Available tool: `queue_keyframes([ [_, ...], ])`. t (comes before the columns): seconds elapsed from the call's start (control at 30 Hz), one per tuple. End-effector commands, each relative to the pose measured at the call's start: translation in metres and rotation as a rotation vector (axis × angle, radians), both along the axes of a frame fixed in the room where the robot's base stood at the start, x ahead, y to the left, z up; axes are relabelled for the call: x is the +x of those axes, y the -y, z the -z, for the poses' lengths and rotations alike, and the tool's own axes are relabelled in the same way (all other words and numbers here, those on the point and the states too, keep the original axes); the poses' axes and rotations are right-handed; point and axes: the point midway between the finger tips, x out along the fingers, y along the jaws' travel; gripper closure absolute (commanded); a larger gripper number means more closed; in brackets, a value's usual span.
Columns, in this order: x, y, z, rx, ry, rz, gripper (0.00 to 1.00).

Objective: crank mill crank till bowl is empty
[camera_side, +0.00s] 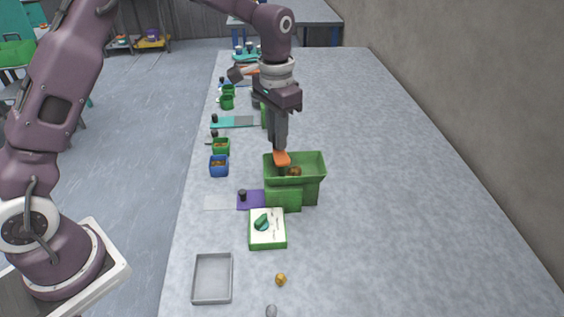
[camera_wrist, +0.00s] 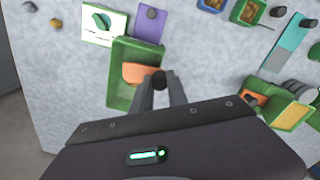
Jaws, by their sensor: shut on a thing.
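The green mill (camera_side: 308,192) stands on the table, with a wide hopper-like bowl on top; it also shows in the wrist view (camera_wrist: 120,97). An orange crank arm (camera_side: 282,159) lies over the bowl, and shows in the wrist view (camera_wrist: 136,73) beside a dark knob (camera_wrist: 159,80). A small brownish lump (camera_side: 296,171) shows inside the bowl; the rest of the inside is partly hidden. My gripper (camera_side: 280,147) points down at the crank. In the wrist view its fingertips (camera_wrist: 160,76) are closed around the dark knob.
A white-topped green box with a green dial (camera_side: 266,229) and a purple plate (camera_side: 253,203) stand close to the mill. A grey tray (camera_side: 212,278) and a golden lump (camera_side: 280,279) lie nearer the camera. Blue (camera_side: 219,166) and green (camera_side: 221,147) containers stand left. The right side is clear.

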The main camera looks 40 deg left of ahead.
Motion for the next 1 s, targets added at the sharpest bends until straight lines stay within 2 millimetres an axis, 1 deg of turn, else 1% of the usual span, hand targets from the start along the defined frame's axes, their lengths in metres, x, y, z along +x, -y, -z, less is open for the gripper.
queue_keyframes([
  [0.27,0.013,0.014,-0.001,-0.002,0.001,0.001,1.0],
  [0.57,0.014,0.016,-0.001,-0.001,0.001,0.0,1.0],
  [0.77,0.019,0.031,-0.001,-0.001,0.001,0.001,1.0],
  [0.87,0.019,0.035,-0.001,-0.001,0.0,0.0,1.0],
  [1.0,0.018,0.047,-0.001,-0.001,0.0,0.002,1.0],
])
